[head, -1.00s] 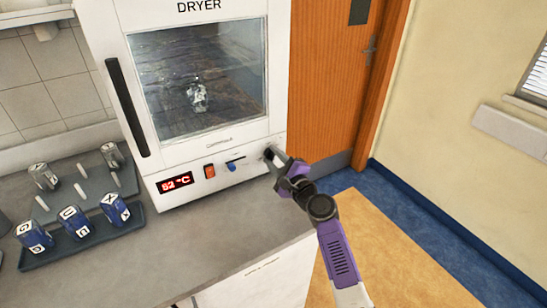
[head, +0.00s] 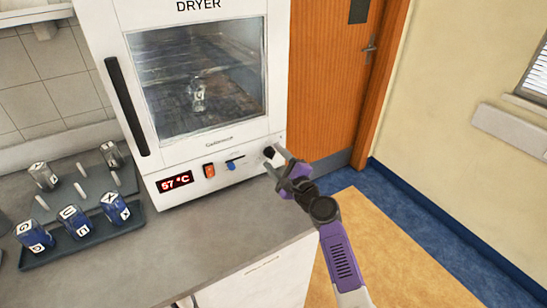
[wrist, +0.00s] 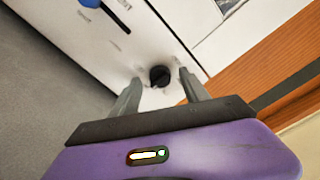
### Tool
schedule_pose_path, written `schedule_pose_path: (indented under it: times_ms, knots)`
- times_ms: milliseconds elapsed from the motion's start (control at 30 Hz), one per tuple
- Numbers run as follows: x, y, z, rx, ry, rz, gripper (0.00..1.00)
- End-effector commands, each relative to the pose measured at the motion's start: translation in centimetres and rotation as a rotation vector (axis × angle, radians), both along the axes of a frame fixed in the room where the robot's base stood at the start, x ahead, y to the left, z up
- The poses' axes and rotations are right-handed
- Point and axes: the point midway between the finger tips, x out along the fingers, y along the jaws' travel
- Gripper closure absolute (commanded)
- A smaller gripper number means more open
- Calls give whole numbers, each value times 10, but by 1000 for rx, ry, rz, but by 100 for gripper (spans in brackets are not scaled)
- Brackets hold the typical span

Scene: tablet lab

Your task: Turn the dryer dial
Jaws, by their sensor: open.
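The white dryer (head: 195,165) stands on the grey counter with its glass door shut. Its round black dial (head: 269,152) is at the right end of the lower front panel, and it also shows in the wrist view (wrist: 159,76). The red display (head: 175,182) reads 57 °C. My gripper (head: 273,160) is open in front of the dial. In the wrist view my gripper (wrist: 157,82) has one finger on each side of the dial, with visible gaps, so the fingers appear not to touch it.
A red switch (head: 209,170) and a blue slider (head: 233,163) sit left of the dial. A dark tray (head: 95,249) with several blue lettered containers lies at the counter's left. An orange door (head: 330,80) stands right of the dryer; floor there is clear.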

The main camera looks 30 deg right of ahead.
Motion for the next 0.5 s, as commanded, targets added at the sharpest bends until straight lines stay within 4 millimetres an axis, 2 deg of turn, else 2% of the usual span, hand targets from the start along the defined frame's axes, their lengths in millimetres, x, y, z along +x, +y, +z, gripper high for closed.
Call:
schedule_pose_path:
  times_ms: [300,500]
  knots:
    - [-49,0,-2,-2,2,-1,47]
    - [-66,0,-1,-1,1,0,47]
